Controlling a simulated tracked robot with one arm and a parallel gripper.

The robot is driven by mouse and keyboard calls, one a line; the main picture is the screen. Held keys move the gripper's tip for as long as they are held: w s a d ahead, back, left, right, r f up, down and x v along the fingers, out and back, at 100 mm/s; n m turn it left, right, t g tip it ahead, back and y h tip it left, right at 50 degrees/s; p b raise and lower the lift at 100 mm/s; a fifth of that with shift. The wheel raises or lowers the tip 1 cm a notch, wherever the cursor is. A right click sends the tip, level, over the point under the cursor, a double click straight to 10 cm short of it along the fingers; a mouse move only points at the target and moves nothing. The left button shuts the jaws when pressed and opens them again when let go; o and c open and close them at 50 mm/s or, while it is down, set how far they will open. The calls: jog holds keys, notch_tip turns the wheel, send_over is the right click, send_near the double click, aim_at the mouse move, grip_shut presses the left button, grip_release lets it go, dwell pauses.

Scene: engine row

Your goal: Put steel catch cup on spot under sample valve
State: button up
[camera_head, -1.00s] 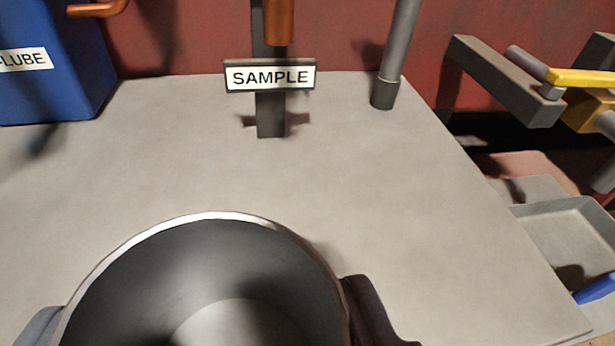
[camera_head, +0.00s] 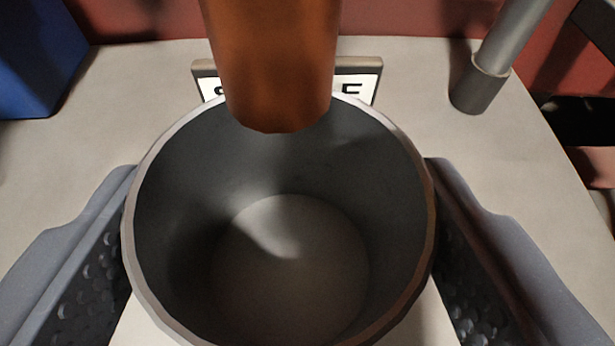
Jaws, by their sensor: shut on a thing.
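The steel catch cup (camera_head: 290,240) fills the middle of the view, upright, and I look down into its empty inside. My gripper (camera_head: 283,172) is shut on the cup, with one dark, studded finger on each side of it. The copper sample valve outlet (camera_head: 270,70) hangs down at the top centre and overlaps the far rim in the picture. Behind it is the SAMPLE sign (camera_head: 358,86), mostly hidden by the outlet and cup. A pale white patch (camera_head: 428,322) shows below the cup on both sides; its full outline is hidden. I cannot tell whether the cup touches the surface.
A grey pipe (camera_head: 497,65) with a dark foot stands at the right rear of the grey bench (camera_head: 420,75). A blue container (camera_head: 38,58) is at the far left. A red wall (camera_head: 130,18) closes off the back. The bench's right edge slopes away past the pipe.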

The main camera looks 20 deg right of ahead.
aim_at(293, 284)
jog(key=shift+w+d+f, duration=0.15)
jog(key=shift+w+f, duration=0.1)
jog(key=shift+w, duration=0.05)
jog(key=shift+f+b, duration=0.85)
jog(key=shift+f, duration=0.6)
jog(key=shift+f, duration=0.15)
jog(key=o, duration=1.1)
jog(key=shift+s+r, duration=0.4)
jog(key=shift+s, duration=0.1)
jog(key=p+v, duration=0.3)
jog(key=v, duration=0.8)
jog(key=shift+f, duration=0.15)
